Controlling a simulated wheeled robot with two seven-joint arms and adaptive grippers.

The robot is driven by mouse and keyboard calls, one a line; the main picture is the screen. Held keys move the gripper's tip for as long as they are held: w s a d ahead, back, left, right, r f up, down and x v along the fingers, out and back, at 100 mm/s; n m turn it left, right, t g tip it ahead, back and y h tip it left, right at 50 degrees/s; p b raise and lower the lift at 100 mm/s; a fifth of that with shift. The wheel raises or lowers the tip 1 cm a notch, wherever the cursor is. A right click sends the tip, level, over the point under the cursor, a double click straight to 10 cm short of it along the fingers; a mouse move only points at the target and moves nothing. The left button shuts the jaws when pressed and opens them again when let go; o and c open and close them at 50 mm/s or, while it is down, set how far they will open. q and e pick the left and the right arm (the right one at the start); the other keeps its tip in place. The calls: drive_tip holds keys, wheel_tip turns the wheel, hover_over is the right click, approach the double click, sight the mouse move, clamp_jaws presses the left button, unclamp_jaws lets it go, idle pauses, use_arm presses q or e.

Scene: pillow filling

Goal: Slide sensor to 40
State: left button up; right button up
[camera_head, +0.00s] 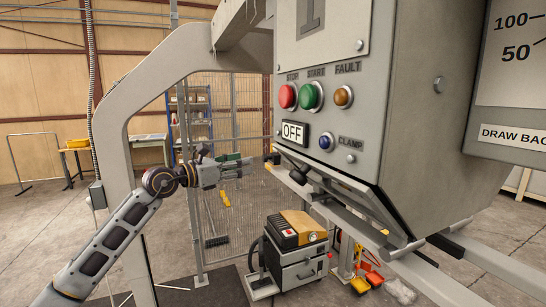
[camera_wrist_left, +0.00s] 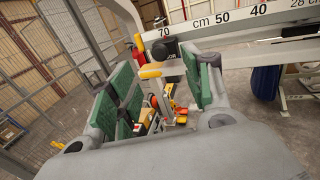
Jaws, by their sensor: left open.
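My left gripper (camera_head: 240,162) reaches in from the left, its green-padded fingers pointing at the end of the metal rail. The rail's white scale (camera_wrist_left: 240,21) reads 70, cm, 50, 40 and 28 cm from left to right in the left wrist view. A black knob (camera_wrist_left: 163,50), likely the sensor, sits at the rail near the 70 mark; a dark block (camera_head: 272,158) at the rail's end in the head view seems to be the same part. In the left wrist view the gripper (camera_wrist_left: 166,78) is open, and the knob shows beyond its fingers, seemingly apart from them. My right gripper is not in view.
The grey machine panel (camera_head: 330,120) with buttons hangs above the rail on the right. A wire fence (camera_head: 235,110) stands behind my left gripper. A yellow-and-black machine (camera_head: 294,232) stands on the floor below. A grey frame post (camera_head: 118,165) rises beside my left arm.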

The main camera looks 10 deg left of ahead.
sight(263, 158)
use_arm(q)
drive_tip(key=shift+p+x, duration=1.05)
drive_tip(key=shift+x, duration=1)
drive_tip(key=shift+p+x, duration=0.95)
drive_tip(key=shift+x, duration=1.85)
drive_tip(key=shift+w, duration=0.1)
drive_tip(key=c, duration=0.8)
drive_tip(key=shift+o, duration=0.2)
